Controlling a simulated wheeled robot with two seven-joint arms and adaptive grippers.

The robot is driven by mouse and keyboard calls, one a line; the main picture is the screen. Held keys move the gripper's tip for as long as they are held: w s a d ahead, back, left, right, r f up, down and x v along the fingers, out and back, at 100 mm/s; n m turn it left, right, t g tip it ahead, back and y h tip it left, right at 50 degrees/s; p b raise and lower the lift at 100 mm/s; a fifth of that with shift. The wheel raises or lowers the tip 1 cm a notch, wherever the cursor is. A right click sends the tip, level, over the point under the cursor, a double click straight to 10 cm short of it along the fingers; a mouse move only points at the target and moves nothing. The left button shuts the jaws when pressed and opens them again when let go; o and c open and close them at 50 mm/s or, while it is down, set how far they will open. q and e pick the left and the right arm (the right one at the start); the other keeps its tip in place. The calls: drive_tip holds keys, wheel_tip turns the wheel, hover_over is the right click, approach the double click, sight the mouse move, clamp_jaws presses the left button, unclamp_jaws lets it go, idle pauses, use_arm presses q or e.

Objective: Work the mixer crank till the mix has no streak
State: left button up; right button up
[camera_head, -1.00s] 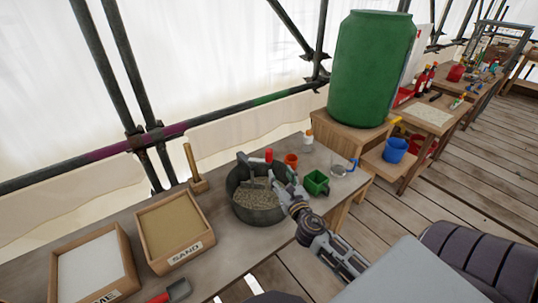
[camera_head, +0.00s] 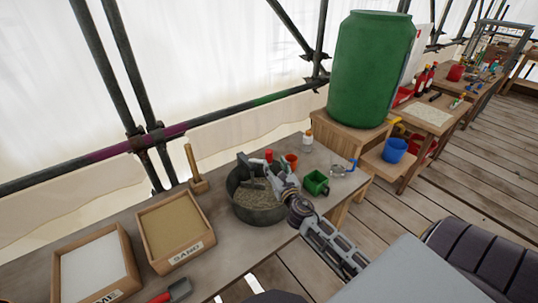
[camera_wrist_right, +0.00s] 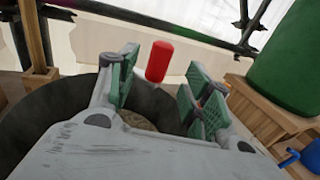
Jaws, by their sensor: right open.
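The mixer is a dark round tub (camera_head: 247,212) on the bench, with a speckled grey-brown mix (camera_head: 257,196) inside. I cannot tell from here whether it has a streak. A grey mixer bar (camera_head: 245,163) rises at the tub's back. The red crank grip (camera_head: 268,155) stands upright near the rim; it shows in the right wrist view (camera_wrist_right: 159,61) between my fingertips and beyond them, apart from the pads. My right gripper (camera_head: 276,174) is open and empty above the tub's right side; its green pads (camera_wrist_right: 165,88) spread either side of the grip. My left gripper is not in view.
A red-orange cup (camera_head: 291,160), a green box (camera_head: 316,183) and a white bottle (camera_head: 307,140) stand right of the tub. A green barrel (camera_head: 371,70) stands at the back right.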

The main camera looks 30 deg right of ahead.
sight(270, 157)
drive_tip(key=shift+p+x, duration=0.35)
drive_tip(key=shift+x, duration=3.45)
clamp_jaws()
